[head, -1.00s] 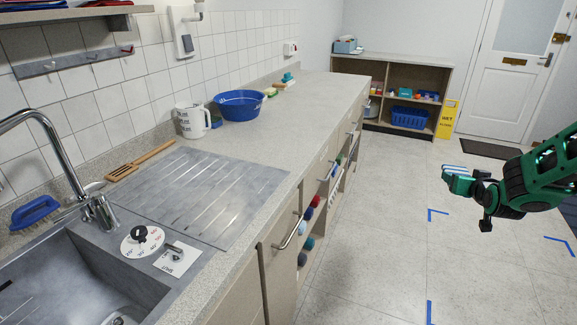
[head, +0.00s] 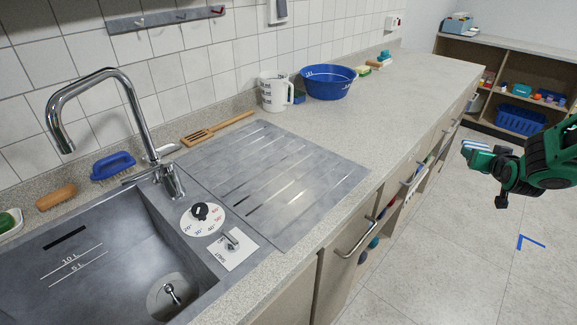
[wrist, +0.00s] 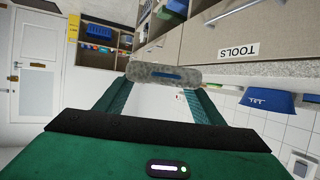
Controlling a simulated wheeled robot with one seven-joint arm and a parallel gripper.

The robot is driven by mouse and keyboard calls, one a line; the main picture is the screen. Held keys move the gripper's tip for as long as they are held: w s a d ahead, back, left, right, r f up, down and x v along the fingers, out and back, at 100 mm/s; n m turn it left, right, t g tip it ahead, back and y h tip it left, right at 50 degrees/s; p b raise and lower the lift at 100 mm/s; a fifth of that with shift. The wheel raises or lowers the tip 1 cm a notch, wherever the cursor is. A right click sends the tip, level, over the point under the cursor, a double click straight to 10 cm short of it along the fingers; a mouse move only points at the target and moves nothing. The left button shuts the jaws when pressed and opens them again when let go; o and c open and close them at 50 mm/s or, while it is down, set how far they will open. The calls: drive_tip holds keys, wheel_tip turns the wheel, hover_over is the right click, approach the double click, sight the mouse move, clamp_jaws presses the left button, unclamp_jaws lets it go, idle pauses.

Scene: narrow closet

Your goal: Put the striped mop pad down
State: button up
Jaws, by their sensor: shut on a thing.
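The mop pad (wrist: 150,74) is held crosswise between the two fingertips in the wrist view. It looks grey and mottled there, with a blue stripe along its middle. In the head view the pad (head: 474,145) shows as a small white and blue striped edge at my gripper. My green gripper (head: 478,157) is shut on the pad, at the right of the head view, in the air over the floor beside the counter. The fingers of my gripper (wrist: 152,95) also show in the wrist view. Most of the pad is hidden by the fingers in the head view.
The counter (head: 400,92) has a clear stretch past the blue bowl (head: 328,82) and the measuring jug (head: 273,92). A sink (head: 110,270) and ribbed drainer (head: 285,180) lie nearer. A low shelf unit (head: 520,58) stands at the back right. Blue tape (head: 530,242) marks the floor.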

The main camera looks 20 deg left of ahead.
drive_tip(key=s+a+r+n+y, duration=0.1)
drive_tip(key=s+a+y, duration=0.1)
drive_tip(key=a, duration=0.9)
drive_tip(key=s+a+r+n+g+y, duration=0.1)
drive_tip(key=s+a, duration=0.4)
drive_tip(key=a, duration=0.7)
drive_tip(key=s+a+r+n+y, duration=0.2)
drive_tip(key=s+a+n, duration=0.1)
drive_tip(key=a, duration=0.8)
drive_tip(key=shift+s+a+r+y, duration=0.2)
drive_tip(key=shift+r+y, duration=0.1)
drive_tip(key=s+a+r+n+g+y, duration=0.2)
drive_tip(key=s+a+r, duration=0.1)
drive_tip(key=s+a, duration=0.85)
drive_tip(key=s+a+r+n+g+y, duration=0.1)
drive_tip(key=s+a+r+n+y, duration=0.1)
drive_tip(key=s+a, duration=0.9)
hover_over(297, 184)
wheel_tip(297, 184, down, 7)
drive_tip(key=shift+r, duration=0.2)
drive_tip(key=shift+f, duration=2)
drive_tip(key=shift+f, duration=0.15)
